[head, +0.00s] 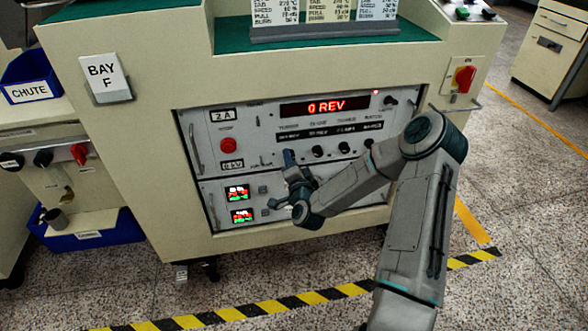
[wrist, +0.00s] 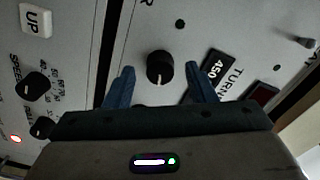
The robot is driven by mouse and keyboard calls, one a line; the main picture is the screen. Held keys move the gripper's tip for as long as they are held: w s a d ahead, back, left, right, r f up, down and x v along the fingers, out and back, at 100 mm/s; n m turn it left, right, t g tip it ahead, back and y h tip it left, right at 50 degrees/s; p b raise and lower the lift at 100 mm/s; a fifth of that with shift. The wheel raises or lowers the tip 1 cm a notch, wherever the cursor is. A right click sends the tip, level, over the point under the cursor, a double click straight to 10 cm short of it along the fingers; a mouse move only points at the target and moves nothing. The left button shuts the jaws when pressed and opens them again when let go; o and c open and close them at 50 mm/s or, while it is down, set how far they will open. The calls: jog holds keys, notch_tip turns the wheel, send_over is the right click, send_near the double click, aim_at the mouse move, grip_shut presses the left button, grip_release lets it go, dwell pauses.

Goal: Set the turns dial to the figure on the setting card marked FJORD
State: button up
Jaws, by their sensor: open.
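A round black dial (wrist: 160,67) with a white pointer line sits on the grey panel in the wrist view. Beside it are a black plate (wrist: 217,68) reading 450 and lettering that starts TURN. My gripper (wrist: 161,72) is open, with one blue finger on either side of the dial; I cannot tell whether they touch it. In the head view my gripper (head: 289,158) is at the panel and hides that dial. Three setting cards (head: 277,12) (head: 329,11) (head: 377,9) stand on top of the machine. Their headings are cut off, so FJORD cannot be picked out.
A red display (head: 325,106) reads 0 REV. Several other knobs (head: 343,147) sit right of my gripper, and a red button (head: 228,145) sits left. Door handles (head: 196,148) stand out from the panel. Striped floor tape (head: 260,309) runs before the machine.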

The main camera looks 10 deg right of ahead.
jog(key=s+p, duration=0.1)
jog(key=s, duration=1.2)
jog(key=shift+s+p, duration=0.3)
jog(key=shift+s, duration=0.05)
notch_tip(320, 180, up, 18)
jog(key=s+a+n+g+y+p, duration=0.1)
jog(key=s+n+g+p, duration=0.1)
jog(key=n+g+p, duration=0.95)
jog(key=s+r+g+p, duration=0.2)
jog(key=s+r+p, duration=0.5)
jog(key=s+r, duration=0.3)
jog(key=s+r+n+g+h+p, duration=0.1)
jog(key=s+r+p, duration=0.7)
jog(key=r, duration=0.8)
jog(key=shift+s+d+g, duration=0.35)
jog(key=shift+s+d, duration=0.1)
jog(key=shift+s, duration=0.6)
jog(key=shift+d+r, duration=0.1)
jog(key=shift+d, duration=0.05)
